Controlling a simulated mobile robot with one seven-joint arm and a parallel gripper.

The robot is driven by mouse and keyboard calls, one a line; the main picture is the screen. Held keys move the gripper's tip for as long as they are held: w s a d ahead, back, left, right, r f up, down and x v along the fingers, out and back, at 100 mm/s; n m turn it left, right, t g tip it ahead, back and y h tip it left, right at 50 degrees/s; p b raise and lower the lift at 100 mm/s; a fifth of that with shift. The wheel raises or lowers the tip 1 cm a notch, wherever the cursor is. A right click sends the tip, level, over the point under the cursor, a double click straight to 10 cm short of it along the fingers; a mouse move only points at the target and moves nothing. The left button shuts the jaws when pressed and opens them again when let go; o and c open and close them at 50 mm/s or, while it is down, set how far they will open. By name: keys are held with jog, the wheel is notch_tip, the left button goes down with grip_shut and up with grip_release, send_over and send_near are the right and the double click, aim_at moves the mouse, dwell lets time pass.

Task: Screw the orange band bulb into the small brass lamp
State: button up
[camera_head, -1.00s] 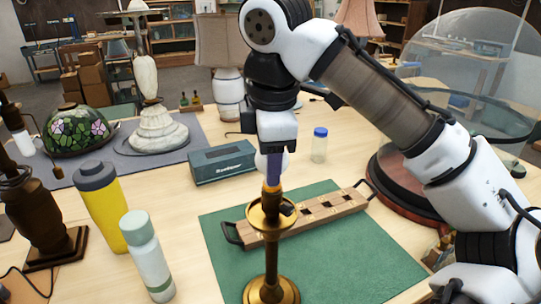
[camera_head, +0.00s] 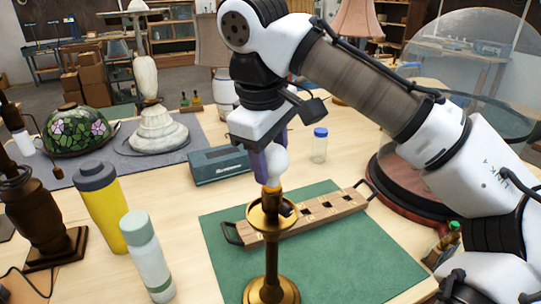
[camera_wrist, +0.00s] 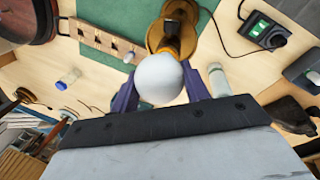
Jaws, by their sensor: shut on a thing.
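The small brass lamp (camera_head: 271,262) stands upright on the green mat, with a round dish below its socket. A white round bulb (camera_head: 278,163) sits upright at the top of the lamp, with an orange band (camera_head: 272,188) at its lower end. My gripper (camera_head: 268,160) points down over the lamp, its purple fingers shut on the bulb. In the wrist view the bulb (camera_wrist: 160,78) lies between the two fingers, and the brass lamp (camera_wrist: 180,22) shows behind it. The bulb's base meets the socket; how deep its thread sits is hidden.
A wooden rack (camera_head: 310,213) with holes and handles lies behind the lamp on the green mat (camera_head: 350,265). A yellow bottle (camera_head: 103,208) and a pale bottle (camera_head: 147,256) stand left. A glass dome (camera_head: 460,100) stands right. A blue-capped jar (camera_head: 319,146) stands behind.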

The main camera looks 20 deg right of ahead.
jog(key=m, duration=0.5)
jog(key=shift+g+h, duration=0.3)
jog(key=shift+g, duration=0.1)
jog(key=shift+m+g, duration=0.3)
jog(key=shift+m, duration=1.1)
